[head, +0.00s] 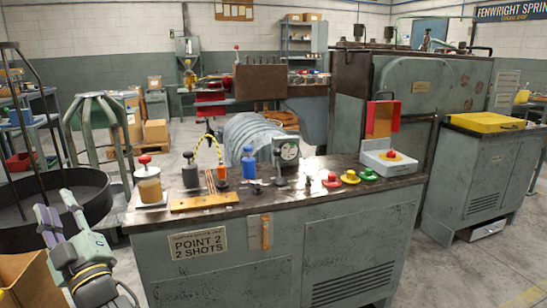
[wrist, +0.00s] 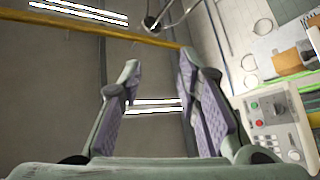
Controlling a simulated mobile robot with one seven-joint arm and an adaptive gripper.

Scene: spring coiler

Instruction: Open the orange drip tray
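My gripper (head: 57,208) is at the lower left of the head view, pointing up, well left of the grey bench. In the wrist view its two purple-padded fingers (wrist: 158,66) stand apart with nothing between them. No tray that is plainly orange shows. A shallow grey tray (head: 488,230) sits at the foot of the right cabinet. A yellow-orange lid or shallow tray (head: 487,122) lies on top of that cabinet.
The grey bench (head: 285,215) carries bottles, a dial gauge (head: 288,151) and coloured knobs. A round black basin (head: 75,205) and a cardboard box (head: 28,280) stand near my gripper. Open floor (head: 480,272) lies at the lower right. The wrist view faces the ceiling and a wall.

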